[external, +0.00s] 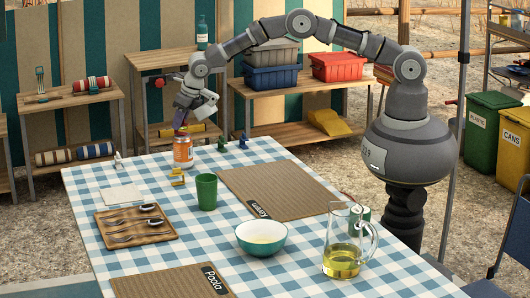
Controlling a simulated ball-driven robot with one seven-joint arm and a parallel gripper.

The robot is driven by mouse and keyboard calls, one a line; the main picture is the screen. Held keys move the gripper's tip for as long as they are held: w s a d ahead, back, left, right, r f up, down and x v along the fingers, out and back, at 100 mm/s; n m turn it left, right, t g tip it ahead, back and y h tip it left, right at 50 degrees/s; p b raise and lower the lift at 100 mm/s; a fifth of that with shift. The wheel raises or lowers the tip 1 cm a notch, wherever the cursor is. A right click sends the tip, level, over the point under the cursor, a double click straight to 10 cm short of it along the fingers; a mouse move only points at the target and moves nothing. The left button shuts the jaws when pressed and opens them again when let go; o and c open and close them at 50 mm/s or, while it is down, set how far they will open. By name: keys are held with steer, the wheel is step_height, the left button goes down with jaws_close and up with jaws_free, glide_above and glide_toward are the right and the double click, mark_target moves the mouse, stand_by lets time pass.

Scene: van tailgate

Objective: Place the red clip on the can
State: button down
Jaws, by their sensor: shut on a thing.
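The can (183,153) is orange with a pale band and stands upright near the far left edge of the checked table. My gripper (181,126) points down right above the can's top and is shut. A small, dark reddish piece, seemingly the red clip (181,130), shows between the fingertips at the can's rim. It is too small to tell whether it touches the rim or sits around it.
A yellow clip (178,177) and a green cup (206,192) stand in front of the can. A wooden tray with spoons (135,240), a bowl (261,249) and a jug (341,262) stand nearer.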

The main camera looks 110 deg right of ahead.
steer(key=shift+f, duration=0.15)
steer(key=c, duration=1)
jaws_free()
